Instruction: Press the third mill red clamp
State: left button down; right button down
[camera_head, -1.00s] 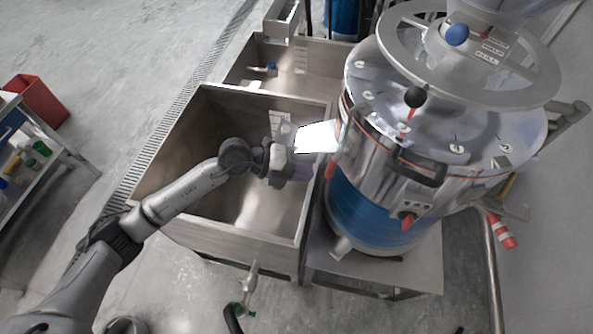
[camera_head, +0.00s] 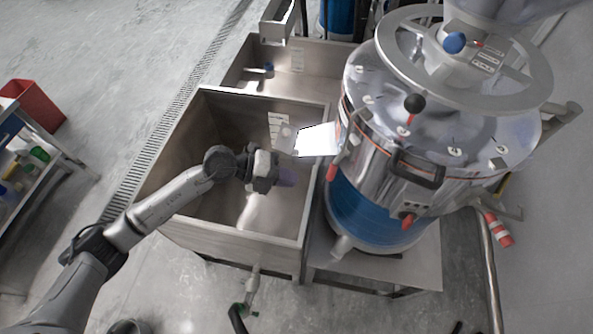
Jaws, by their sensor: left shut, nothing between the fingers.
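The mill (camera_head: 372,150) is a large shiny steel drum with a blue lower body, at the right of the head view. A red clamp (camera_head: 331,172) sits on its left side, and another red clamp (camera_head: 408,220) sits low on its front. I cannot tell which one counts as the third. My left gripper (camera_head: 288,177) is over the steel sink, left of the mill, and points toward the left-side clamp. It is shut and empty, with a visible gap between its tips and the clamp. My right gripper is not in view.
The steel sink (camera_head: 215,240) has a raised rim under my left arm. A bright white plate (camera_head: 317,140) is just above the gripper, beside the mill. A handwheel (camera_head: 545,80) stands over the mill's lid. A red bin (camera_head: 38,105) and a shelf cart are at far left.

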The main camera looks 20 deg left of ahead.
pick_arm(q)
jog(key=s+a+b, duration=0.1)
jog(key=s+a, duration=0.2)
jog(key=a, duration=0.6)
jog(key=shift+s, duration=0.2)
jog(key=shift+f, duration=0.1)
